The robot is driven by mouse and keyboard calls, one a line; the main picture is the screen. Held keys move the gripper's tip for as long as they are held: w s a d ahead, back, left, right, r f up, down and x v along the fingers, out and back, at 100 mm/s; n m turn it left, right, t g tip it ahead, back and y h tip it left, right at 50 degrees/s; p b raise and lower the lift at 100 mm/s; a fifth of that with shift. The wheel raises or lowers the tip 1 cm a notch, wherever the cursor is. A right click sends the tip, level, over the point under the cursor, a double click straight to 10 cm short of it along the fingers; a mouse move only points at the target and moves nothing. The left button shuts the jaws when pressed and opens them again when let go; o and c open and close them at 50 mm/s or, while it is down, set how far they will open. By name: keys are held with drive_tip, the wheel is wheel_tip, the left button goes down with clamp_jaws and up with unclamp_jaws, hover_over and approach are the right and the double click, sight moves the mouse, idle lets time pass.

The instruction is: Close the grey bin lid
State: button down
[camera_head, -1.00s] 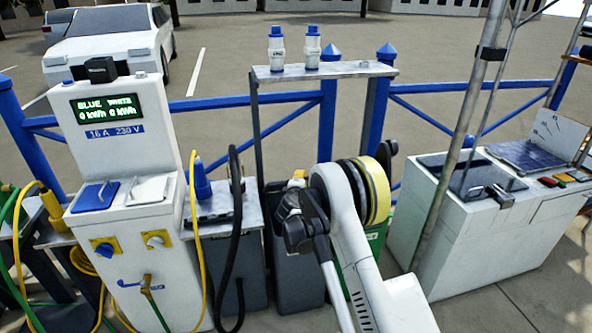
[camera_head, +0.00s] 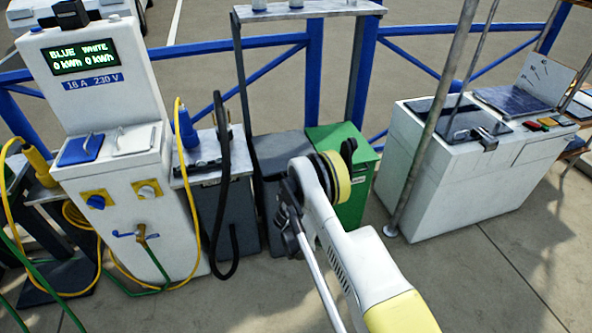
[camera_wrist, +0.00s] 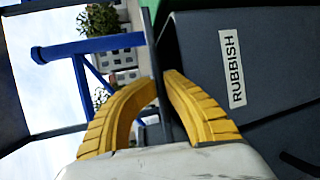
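The grey bin (camera_wrist: 273,70) fills the right of the wrist view, its dark side bearing a white RUBBISH label (camera_wrist: 232,68). In the head view the grey bin (camera_head: 282,152) is behind my arm, between the hose stand and a green bin. Its top shows as a flat dark grey surface; my arm hides much of its front. I cannot tell whether the lid is fully down. My gripper (camera_wrist: 159,78) shows two yellow curved fingers with tips close together, beside the bin's upper edge. Nothing is clearly held. A thin dark bar passes behind the fingertips.
The green bin (camera_head: 352,152) stands right of the grey one. The white charging pedestal (camera_head: 120,190) with cables and the black hose (camera_head: 224,160) are to the left. A metal shelf (camera_head: 300,12) rises behind. A slanted pole (camera_head: 432,130) and white cabinet (camera_head: 480,165) are to the right.

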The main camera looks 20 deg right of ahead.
drive_tip(key=shift+f, duration=0.1)
idle(0.3)
drive_tip(key=c, duration=1.8)
unclamp_jaws()
drive_tip(key=shift+a, duration=0.1)
